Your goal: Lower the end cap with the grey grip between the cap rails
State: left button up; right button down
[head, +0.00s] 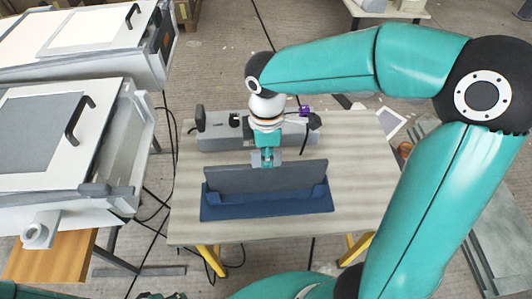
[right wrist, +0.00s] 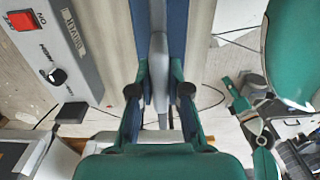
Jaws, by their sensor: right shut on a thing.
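The end cap (head: 262,179) is a dark grey upright panel above the wooden table. Its lower edge is hidden behind the front of the blue cap rails (head: 265,207), so I cannot tell whether it touches the bottom. My right gripper (head: 267,158) is at the middle of the cap's top edge, shut on the grey grip. In the right wrist view, my right gripper (right wrist: 159,92) has one finger on each side of the grey grip (right wrist: 158,62). Blue strips of the rails (right wrist: 177,30) run along both sides of it.
A grey control box (head: 218,136) with a black post stands just behind the rails; its red switch (right wrist: 20,20) shows in the wrist view. White moulds with black handles (head: 76,120) stand at the left. The table's front strip (head: 285,230) is clear.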

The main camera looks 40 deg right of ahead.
jog(key=shift+f+b, duration=1.15)
jog(key=shift+f, duration=0.35)
jog(key=c, duration=1.1)
grip_release()
jog(key=shift+o, duration=0.2)
jog(key=shift+r, duration=0.1)
notch_tip(320, 180, up, 12)
jog(key=shift+f, duration=0.1)
